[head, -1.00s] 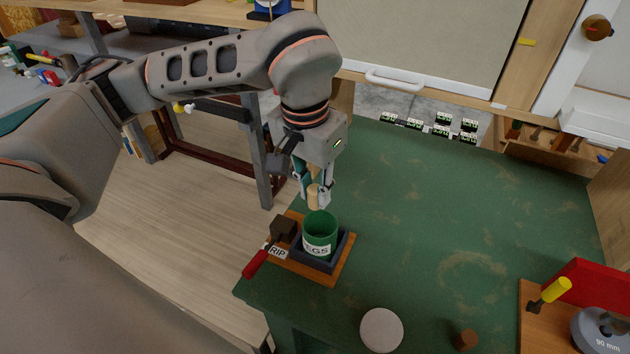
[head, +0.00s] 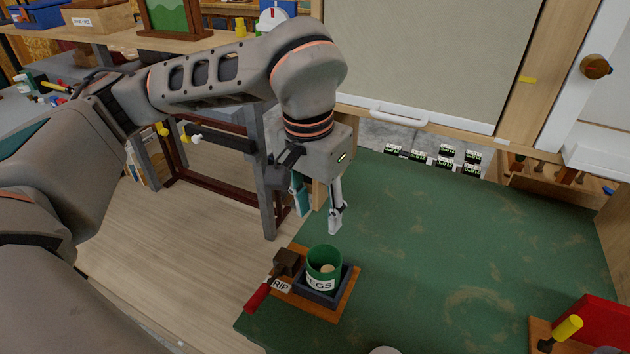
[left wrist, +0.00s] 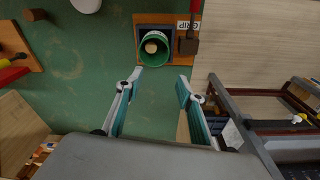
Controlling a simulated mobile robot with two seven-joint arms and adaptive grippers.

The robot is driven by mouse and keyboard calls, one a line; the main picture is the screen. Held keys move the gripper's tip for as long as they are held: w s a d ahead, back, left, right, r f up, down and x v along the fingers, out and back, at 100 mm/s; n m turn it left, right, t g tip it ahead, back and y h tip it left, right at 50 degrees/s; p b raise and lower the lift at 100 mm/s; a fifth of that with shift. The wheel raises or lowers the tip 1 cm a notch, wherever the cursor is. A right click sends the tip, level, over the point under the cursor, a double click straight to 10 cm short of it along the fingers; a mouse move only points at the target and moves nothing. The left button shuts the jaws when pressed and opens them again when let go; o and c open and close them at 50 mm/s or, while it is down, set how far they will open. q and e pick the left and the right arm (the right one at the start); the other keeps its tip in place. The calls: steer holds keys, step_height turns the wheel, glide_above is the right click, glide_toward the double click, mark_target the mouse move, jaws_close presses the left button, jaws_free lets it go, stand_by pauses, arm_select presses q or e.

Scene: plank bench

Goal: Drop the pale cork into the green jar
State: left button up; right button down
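The green jar (head: 324,262) with a white label stands upright in a dark square holder (head: 345,283) on a small wooden board. The pale cork (head: 327,268) lies inside the jar, seen through its open mouth. In the left wrist view the cork (left wrist: 151,48) shows inside the green jar (left wrist: 154,61). My left gripper (head: 318,218) is above the jar, apart from it, with its fingers spread and nothing between them. The left wrist view also shows the open fingers (left wrist: 160,78). My right gripper is not in view.
A red-handled tool (head: 257,297) and a dark brown block (head: 286,262) are beside the holder, left of the jar. A yellow-handled tool (head: 567,328) is at the bottom right. The green bench top (head: 440,240) is broadly clear right of the jar.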

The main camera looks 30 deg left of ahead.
arm_select(q)
step_height(320, 180, up, 8)
steer(key=s, duration=0.1)
steer(key=shift+s, duration=0.1)
stand_by(0.6)
